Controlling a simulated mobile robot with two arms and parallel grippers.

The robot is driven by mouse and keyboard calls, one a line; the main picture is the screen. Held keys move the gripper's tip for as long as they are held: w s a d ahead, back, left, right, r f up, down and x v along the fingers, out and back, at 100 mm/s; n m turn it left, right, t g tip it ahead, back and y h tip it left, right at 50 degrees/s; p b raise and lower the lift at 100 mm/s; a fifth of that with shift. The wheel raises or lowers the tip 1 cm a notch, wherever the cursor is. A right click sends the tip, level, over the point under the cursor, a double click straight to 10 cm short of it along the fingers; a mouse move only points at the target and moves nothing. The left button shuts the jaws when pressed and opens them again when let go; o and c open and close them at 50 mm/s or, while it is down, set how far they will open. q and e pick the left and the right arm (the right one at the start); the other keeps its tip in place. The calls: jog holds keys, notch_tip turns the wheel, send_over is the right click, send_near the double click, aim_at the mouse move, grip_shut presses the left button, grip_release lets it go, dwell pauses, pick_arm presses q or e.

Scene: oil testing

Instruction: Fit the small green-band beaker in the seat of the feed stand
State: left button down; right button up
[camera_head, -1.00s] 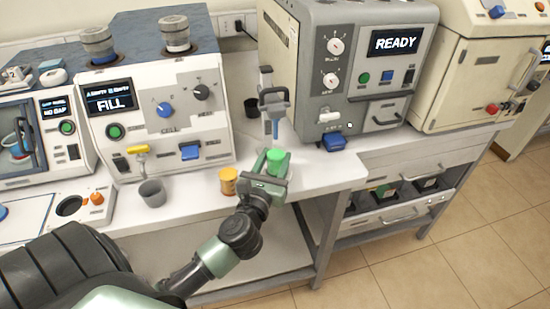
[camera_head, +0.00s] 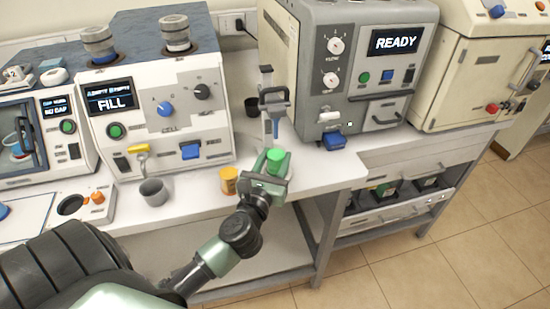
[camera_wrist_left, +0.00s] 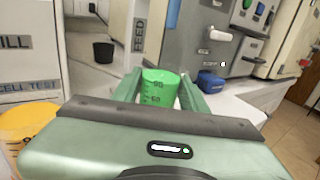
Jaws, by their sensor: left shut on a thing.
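The small green-band beaker (camera_head: 275,155) is held between the fingers of my left gripper (camera_head: 272,160), near the front of the white counter. It also shows in the left wrist view (camera_wrist_left: 160,88), upright, with a green finger on each side. The feed stand (camera_head: 272,100) is a grey post with a bracket and a blue-tipped nozzle, just behind and above the beaker. In the left wrist view its post carries the word FEED (camera_wrist_left: 138,38). Its seat is hidden behind the beaker and gripper, so I cannot tell whether they touch. My right gripper is out of view.
An orange-yellow beaker (camera_head: 229,181) stands close to the left of my gripper, and a grey cup (camera_head: 153,192) further left. A dark cup (camera_head: 251,106) stands behind. The grey READY machine (camera_head: 350,60) is behind right.

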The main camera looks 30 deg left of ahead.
pick_arm(q)
jog(key=shift+f+b, duration=0.4)
jog(key=shift+f, duration=0.3)
jog(key=c, duration=0.7)
grip_release()
